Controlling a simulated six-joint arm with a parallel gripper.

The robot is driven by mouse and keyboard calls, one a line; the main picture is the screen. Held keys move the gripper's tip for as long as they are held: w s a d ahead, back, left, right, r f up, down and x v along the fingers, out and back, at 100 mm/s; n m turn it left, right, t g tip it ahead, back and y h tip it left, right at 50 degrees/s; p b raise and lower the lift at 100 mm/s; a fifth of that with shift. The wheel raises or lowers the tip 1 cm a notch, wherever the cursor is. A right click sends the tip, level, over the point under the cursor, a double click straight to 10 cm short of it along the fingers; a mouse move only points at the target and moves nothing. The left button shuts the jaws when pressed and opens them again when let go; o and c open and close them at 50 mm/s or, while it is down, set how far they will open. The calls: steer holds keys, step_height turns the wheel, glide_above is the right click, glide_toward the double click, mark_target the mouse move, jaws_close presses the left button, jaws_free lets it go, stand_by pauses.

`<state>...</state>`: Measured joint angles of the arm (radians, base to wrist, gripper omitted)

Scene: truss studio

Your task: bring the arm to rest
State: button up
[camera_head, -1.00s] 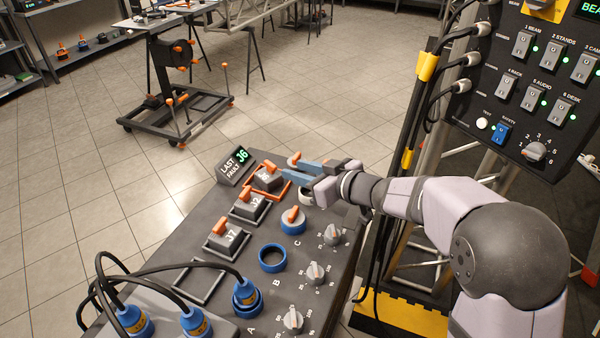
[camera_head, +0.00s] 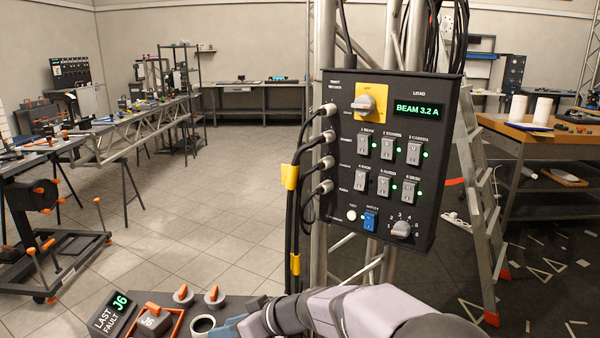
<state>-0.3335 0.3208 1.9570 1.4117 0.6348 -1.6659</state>
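My arm (camera_head: 365,312) reaches in from the bottom right, low over the dark console (camera_head: 245,304) at the bottom edge. Its wrist points left. Only a blue part of my gripper (camera_head: 228,330) shows at the bottom edge, and the fingertips are cut off or hidden, so its opening cannot be told.
A dark breaker panel (camera_head: 388,165) reading "BEAM 3.2 A" hangs on a truss just beyond my arm, with green lights lit. Black cables (camera_head: 293,215) run down its left side. A stepladder (camera_head: 478,200) stands right. Open tiled floor (camera_head: 215,200) lies behind the console.

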steer(key=d, duration=0.2)
steer(key=d+f+m+h, duration=0.1)
steer(key=d, duration=0.1)
steer(key=d+f+m+h, duration=0.1)
steer(key=d, duration=0.1)
steer(key=shift+s+d+b, duration=0.2)
steer(key=shift+b, duration=0.1)
steer(key=s+d+f+m+g+h+p, duration=0.2)
steer(key=s+d+f+m+h, duration=0.15)
steer(key=s+d, duration=0.8)
steer(key=s+d+f+m+g+h+p, duration=0.1)
steer(key=s+d+f+m+g+h, duration=0.3)
steer(key=s+d, duration=0.8)
step_height(320, 180, up, 16)
steer(key=w+d+t+p, duration=0.1)
steer(key=p, duration=1.4)
steer(key=shift+w+f+t, duration=0.15)
steer(key=shift+w+t, duration=0.15)
steer(key=shift+w, duration=0.05)
steer(key=shift+f+m, duration=0.1)
steer(key=shift+m, duration=0.15)
step_height(320, 180, down, 39)
steer(key=b, duration=3.9)
